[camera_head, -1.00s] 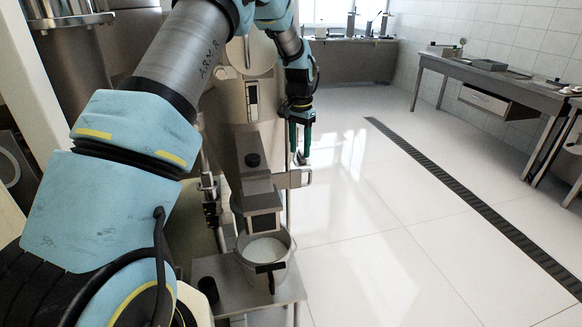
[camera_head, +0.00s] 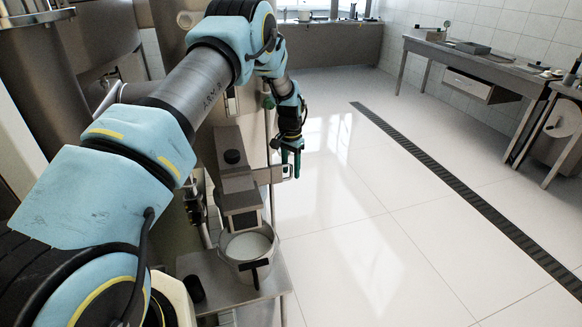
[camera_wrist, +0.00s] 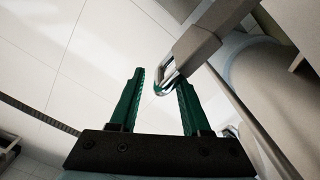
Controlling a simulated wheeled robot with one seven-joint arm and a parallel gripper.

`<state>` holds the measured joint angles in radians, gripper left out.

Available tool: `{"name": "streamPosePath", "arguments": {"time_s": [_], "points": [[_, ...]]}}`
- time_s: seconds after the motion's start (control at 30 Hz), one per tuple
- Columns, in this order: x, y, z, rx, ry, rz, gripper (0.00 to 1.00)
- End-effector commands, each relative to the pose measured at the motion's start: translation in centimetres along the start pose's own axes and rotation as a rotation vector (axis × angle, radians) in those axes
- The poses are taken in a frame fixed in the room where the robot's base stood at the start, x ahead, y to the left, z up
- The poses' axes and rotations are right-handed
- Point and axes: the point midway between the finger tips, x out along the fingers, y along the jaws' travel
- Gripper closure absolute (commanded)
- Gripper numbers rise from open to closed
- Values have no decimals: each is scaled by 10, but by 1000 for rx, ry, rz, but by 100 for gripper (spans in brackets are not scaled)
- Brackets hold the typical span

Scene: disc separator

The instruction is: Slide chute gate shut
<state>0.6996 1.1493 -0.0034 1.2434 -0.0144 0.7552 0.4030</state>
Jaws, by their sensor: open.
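The chute (camera_head: 241,200) is a grey metal spout that slopes down over a pail. The gate (camera_head: 268,176) is a flat metal bar sticking out to the right from the chute's upper part. Its loop handle (camera_head: 289,171) is at the outer end, partly hidden behind my fingers. My gripper (camera_head: 291,166), with green fingers, is open and points down at the handle. In the wrist view the shiny handle loop (camera_wrist: 168,78) shows between the open fingers (camera_wrist: 158,80), closer to the right one. The gate's bar (camera_wrist: 198,45) runs off to the upper right. I cannot tell whether a finger touches the handle.
A pail (camera_head: 232,258) with white contents stands under the chute on a small metal stand (camera_head: 215,285). A thin upright post (camera_head: 271,140) stands beside the gate. The tiled floor right of the gripper is clear up to a drain grate (camera_head: 450,185). Workbenches (camera_head: 480,65) line the right wall.

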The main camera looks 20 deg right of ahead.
Motion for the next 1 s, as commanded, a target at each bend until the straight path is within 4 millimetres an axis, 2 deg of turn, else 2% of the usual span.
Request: {"name": "streamPosePath", "arguments": {"time_s": [0.37,0.77,1.0], "points": [[6,0,0,0,1,0,54],[5,1,0,0,0,2,99],[5,3,0,1,-1,4,100]]}}
